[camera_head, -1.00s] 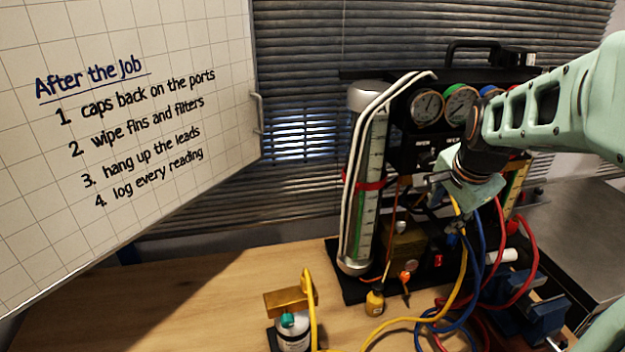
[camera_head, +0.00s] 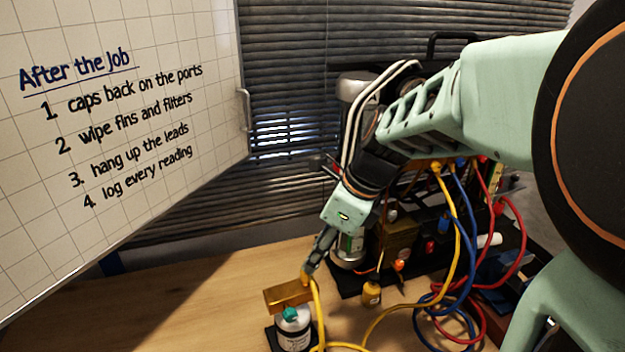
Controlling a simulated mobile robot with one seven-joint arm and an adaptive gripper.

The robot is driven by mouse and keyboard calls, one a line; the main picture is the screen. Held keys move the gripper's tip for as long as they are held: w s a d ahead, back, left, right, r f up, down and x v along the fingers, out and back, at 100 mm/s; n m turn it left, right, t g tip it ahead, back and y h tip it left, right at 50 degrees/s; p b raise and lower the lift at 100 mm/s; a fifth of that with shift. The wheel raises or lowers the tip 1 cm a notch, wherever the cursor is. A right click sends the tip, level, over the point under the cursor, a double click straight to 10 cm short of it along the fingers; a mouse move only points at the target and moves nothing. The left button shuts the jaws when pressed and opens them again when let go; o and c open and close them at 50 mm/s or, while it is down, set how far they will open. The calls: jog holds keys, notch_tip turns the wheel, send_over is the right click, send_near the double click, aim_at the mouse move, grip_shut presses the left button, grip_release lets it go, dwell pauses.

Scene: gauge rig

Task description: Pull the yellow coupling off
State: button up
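The yellow coupling (camera_head: 305,279) is at the upper end of a yellow hose (camera_head: 318,305), against the right end of a brass block (camera_head: 285,295). The block sits on a white canister (camera_head: 293,330) with a teal part on its front. My gripper (camera_head: 308,269) points down with its fingertips right at the coupling. The fingers partly hide the coupling. I cannot tell whether they are closed on it or only beside it.
The gauge rig stands behind, largely hidden by my arm. Yellow, blue (camera_head: 457,285) and red (camera_head: 522,235) hoses loop down at the right. A small yellow bottle (camera_head: 371,294) stands right of the canister. The wooden bench (camera_head: 190,285) is clear at left, below the whiteboard (camera_head: 120,130).

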jog(key=x, duration=0.6)
jog(key=shift+a+f, duration=0.1)
jog(key=shift+f, duration=0.25)
grip_shut()
